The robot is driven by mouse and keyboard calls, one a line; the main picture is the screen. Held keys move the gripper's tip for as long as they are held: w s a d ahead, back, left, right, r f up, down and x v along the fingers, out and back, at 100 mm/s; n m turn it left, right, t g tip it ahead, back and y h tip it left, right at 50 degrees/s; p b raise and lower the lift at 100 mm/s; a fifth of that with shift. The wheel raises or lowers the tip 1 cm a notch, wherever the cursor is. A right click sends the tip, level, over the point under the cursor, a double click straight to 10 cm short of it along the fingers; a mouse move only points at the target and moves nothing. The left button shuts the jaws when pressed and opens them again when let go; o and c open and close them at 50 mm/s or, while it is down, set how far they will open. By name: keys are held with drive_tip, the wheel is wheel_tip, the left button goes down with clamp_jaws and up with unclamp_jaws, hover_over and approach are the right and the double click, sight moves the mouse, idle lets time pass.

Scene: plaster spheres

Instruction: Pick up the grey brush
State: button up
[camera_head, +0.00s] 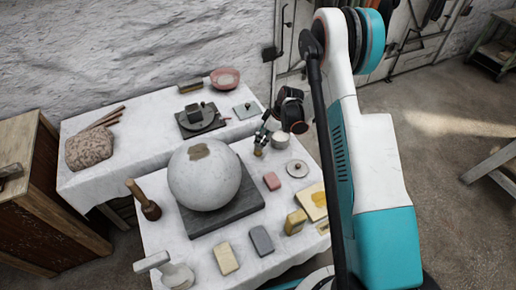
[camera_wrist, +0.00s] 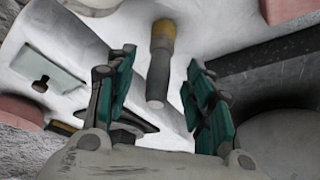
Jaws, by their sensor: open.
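The grey brush (camera_wrist: 159,70) has a grey cylindrical body with a yellow-brown band at one end. In the wrist view it shows between the two fingers of my gripper (camera_wrist: 158,98), with a gap on both sides. Its grey end points toward the wrist. In the head view the yellowish part of the brush (camera_head: 259,147) shows just below my gripper (camera_head: 265,131), on the white-covered table (camera_head: 160,238) right of the big sphere. My gripper is open and holds nothing. The fingers hide part of the brush in the head view.
The plaster sphere (camera_head: 204,176) on its dark slab (camera_head: 232,218) stands close on the left. A small pot (camera_head: 280,141), a round lid (camera_head: 298,169) and a pink block (camera_head: 272,181) lie near. A square plate with a knob (camera_head: 247,110) lies behind.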

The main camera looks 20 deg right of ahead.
drive_tip(key=b+x, duration=0.1)
drive_tip(key=x, duration=0.1)
drive_tip(key=b+x, duration=0.1)
drive_tip(key=x, duration=0.2)
drive_tip(key=shift+w+a+b, duration=0.1)
drive_tip(key=shift+a+b, duration=0.15)
drive_tip(key=shift+b, duration=0.05)
drive_tip(key=shift+r, duration=0.15)
drive_tip(key=c, duration=1.1)
